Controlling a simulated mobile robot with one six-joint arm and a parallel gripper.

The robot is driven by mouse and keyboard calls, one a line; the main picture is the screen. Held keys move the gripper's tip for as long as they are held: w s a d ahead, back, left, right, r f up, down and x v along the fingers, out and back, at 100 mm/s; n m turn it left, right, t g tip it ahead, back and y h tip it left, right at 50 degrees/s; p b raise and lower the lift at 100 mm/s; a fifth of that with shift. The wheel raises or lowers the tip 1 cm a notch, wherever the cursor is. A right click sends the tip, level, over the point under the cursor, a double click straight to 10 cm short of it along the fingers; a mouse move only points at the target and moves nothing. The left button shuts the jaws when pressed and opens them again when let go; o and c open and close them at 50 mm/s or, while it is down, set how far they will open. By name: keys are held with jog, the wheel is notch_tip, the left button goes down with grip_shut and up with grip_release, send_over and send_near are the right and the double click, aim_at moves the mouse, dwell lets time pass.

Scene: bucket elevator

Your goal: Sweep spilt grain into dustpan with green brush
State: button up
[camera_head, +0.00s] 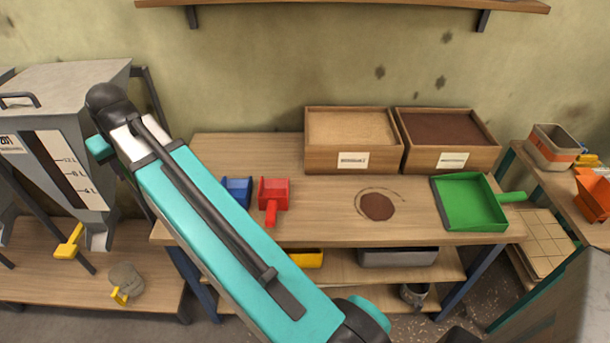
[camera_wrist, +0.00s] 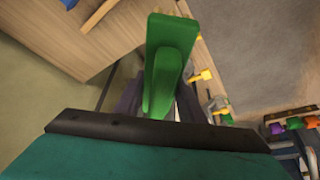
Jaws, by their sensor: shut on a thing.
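A dark brown patch of spilt grain (camera_head: 377,207) lies on the wooden table, with a thin broken ring of grain around it. The green dustpan (camera_head: 468,204) lies to its right near the table's front right corner, its handle pointing right. In the wrist view my gripper (camera_wrist: 160,101) is shut on a green object, apparently the green brush (camera_wrist: 171,38). The gripper and brush do not show in the head view, where my arm covers the table's left part. The held brush is away from the grain.
Two wooden bins (camera_head: 353,164) (camera_head: 450,160) stand along the table's back. A blue scoop (camera_head: 237,192) and a red scoop (camera_head: 273,192) lie left of the grain. A grey hopper (camera_head: 68,150) stands at left. A shelf (camera_head: 340,5) hangs above. Table around the grain is clear.

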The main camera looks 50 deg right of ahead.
jog(key=shift+a, duration=0.2)
jog(key=shift+d, duration=0.1)
jog(key=s+d+f+m+g+h, duration=0.1)
jog(key=s+d+f+m, duration=0.25)
jog(key=d, duration=0.55)
jog(key=s+d+f+m+g+h+p, duration=0.15)
jog(key=s+d+m, duration=0.35)
jog(key=d, duration=0.5)
jog(key=s+d+f+m+g+h, duration=0.15)
jog(key=s+d+f+m, duration=0.3)
jog(key=d, duration=0.45)
jog(key=s+d+f+m+g, duration=0.2)
jog(key=s+d+m, duration=0.5)
jog(key=s, duration=0.5)
jog(key=s+d+f+m+g+y, duration=0.1)
jog(key=s+d+f+m+g, duration=0.1)
jog(key=s+d+m, duration=0.5)
jog(key=s+d+f, duration=0.1)
jog(key=s+d, duration=0.2)
jog(key=s, duration=0.2)
jog(key=shift+s+d+f+p, duration=0.2)
jog(key=shift+s+d+p, duration=0.15)
jog(key=shift+p, duration=0.05)
jog(key=shift+f, duration=0.1)
